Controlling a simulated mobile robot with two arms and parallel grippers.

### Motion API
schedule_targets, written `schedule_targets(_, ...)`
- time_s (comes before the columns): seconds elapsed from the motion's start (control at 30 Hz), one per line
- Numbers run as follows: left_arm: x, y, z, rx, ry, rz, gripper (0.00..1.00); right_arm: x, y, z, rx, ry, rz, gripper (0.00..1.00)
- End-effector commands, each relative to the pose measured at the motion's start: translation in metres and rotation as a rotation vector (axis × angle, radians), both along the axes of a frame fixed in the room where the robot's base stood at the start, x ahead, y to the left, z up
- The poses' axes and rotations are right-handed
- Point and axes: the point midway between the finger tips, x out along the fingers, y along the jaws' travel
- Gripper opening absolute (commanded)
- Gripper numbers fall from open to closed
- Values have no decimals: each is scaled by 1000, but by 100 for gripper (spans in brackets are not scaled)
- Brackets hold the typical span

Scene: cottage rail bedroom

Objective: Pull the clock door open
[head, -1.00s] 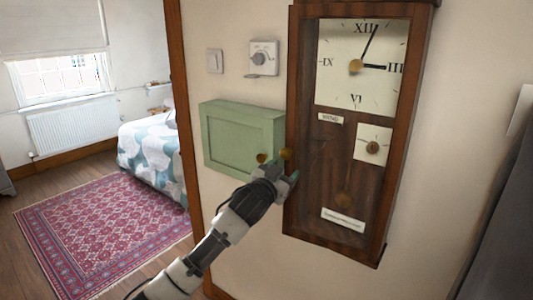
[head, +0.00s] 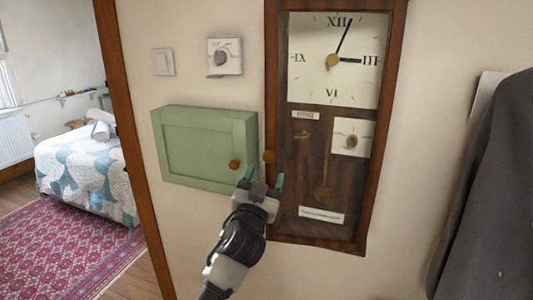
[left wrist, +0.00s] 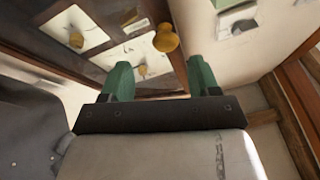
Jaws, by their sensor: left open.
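The wall clock (head: 272,215) hangs on the wall, in a dark wood case with a pale dial. Its door looks shut. A round brass knob (head: 269,157) sits on the left side of the door frame; it also shows in the left wrist view (left wrist: 166,38). My left gripper (head: 264,179) is open with green fingertips, just below the knob in the head view. In the left wrist view the knob lies beyond the gripper's fingertips (left wrist: 161,66), lined up with the gap between them, with nothing held. My right gripper is not in view.
A green wall cabinet (head: 195,148) with its own brass knob (head: 234,165) is close left of the clock. A thermostat (head: 224,57) and a switch (head: 163,62) are above it. A dark garment (head: 490,200) hangs at right. A doorway with wooden trim (head: 130,150) opens left.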

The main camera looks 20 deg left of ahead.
Motion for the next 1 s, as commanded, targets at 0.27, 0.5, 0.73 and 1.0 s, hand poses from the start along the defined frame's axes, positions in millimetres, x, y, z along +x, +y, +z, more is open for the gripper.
schedule_targets(0.27, 45, 3, 20, 1, 1, 3, 61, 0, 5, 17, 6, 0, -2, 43)
schedule_targets(0.5, 62, 3, 25, 0, 2, 2, 61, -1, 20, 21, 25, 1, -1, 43)
schedule_targets(0.73, 63, 3, 25, 1, 1, 1, 61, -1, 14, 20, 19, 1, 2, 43)
schedule_targets(1.0, 63, 3, 25, 0, 1, 1, 32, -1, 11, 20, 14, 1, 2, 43)
